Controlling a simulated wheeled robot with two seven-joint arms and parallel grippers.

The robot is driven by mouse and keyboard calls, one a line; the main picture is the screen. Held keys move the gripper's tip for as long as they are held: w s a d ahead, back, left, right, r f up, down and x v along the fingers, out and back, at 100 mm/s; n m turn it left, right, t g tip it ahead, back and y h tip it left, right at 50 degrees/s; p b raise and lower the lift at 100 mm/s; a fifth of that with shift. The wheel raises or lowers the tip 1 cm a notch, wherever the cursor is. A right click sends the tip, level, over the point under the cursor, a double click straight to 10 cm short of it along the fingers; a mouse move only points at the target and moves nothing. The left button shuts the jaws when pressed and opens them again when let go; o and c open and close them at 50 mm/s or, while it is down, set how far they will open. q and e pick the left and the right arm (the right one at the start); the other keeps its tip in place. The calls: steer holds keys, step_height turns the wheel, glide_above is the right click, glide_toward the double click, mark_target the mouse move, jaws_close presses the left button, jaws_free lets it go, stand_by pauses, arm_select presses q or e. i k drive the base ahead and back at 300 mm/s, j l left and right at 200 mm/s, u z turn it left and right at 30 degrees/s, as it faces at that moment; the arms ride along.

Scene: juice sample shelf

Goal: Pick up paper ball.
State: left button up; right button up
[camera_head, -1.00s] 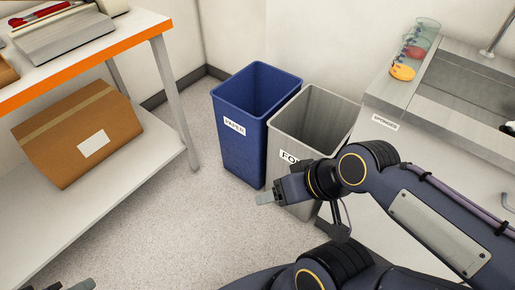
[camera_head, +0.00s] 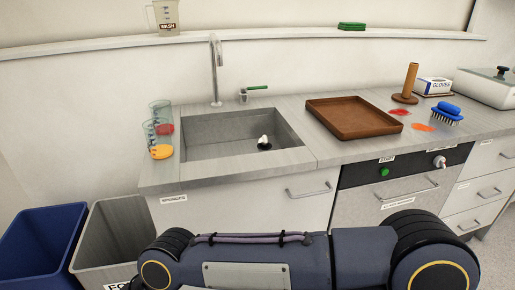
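A small white lump (camera_head: 264,139) that looks like the paper ball sits in the sink basin (camera_head: 215,135), beside or on a dark round drain piece. It is too small to tell for certain. My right arm lies across the bottom of the head view, in front of the cabinet and well below the sink. Its gripper is out of the picture, and so is my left gripper.
A faucet (camera_head: 215,70) stands behind the sink. Glass beakers (camera_head: 160,135) with red and yellow bases stand at its left. A brown tray (camera_head: 353,118) lies on the counter at right. A blue bin (camera_head: 40,240) and a grey bin (camera_head: 115,235) stand lower left.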

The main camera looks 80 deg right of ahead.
mark_target(264, 140)
steer(key=z, duration=2.8)
steer(key=i+l, duration=0.3)
steer(key=l, duration=0.15)
steer(key=i+l, duration=0.35)
steer(key=l, duration=0.15)
steer(key=u, duration=0.05)
